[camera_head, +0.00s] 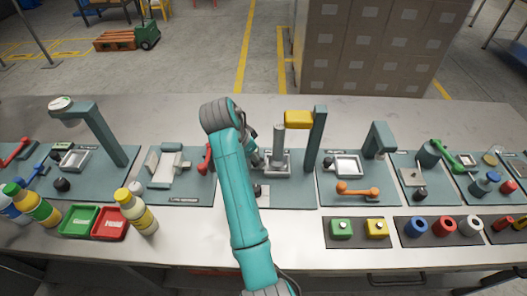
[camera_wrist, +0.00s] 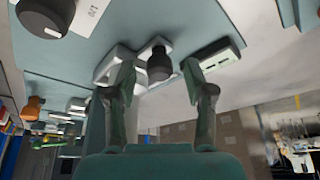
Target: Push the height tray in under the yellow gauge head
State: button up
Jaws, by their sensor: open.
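The height tray (camera_head: 286,171) is a pale square tray on a teal board, and a tall grey cylinder (camera_head: 279,141) stands in it. The yellow gauge head (camera_head: 299,117) sticks out left from a dark teal post (camera_head: 316,140), above and behind the tray. My gripper (camera_head: 258,158) is just left of the tray, partly hidden by my arm. In the wrist view my gripper (camera_wrist: 158,85) is open, its fingers on either side of a dark knob (camera_wrist: 158,64) beside the pale tray (camera_wrist: 107,68). I cannot tell whether they touch it. The gauge head is not recognisable there.
A small display box (camera_wrist: 215,52) lies close to one finger. An orange handle (camera_head: 358,190) and another framed tray (camera_head: 347,166) stand to the right. Left are a red handle (camera_head: 205,160), a bottle (camera_head: 136,211) and red (camera_head: 110,223) and green (camera_head: 80,219) bins.

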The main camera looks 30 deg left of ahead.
jog(key=shift+w+f, duration=0.1)
jog(key=shift+f, duration=0.2)
grip_shut()
jog(key=shift+w+d, duration=0.1)
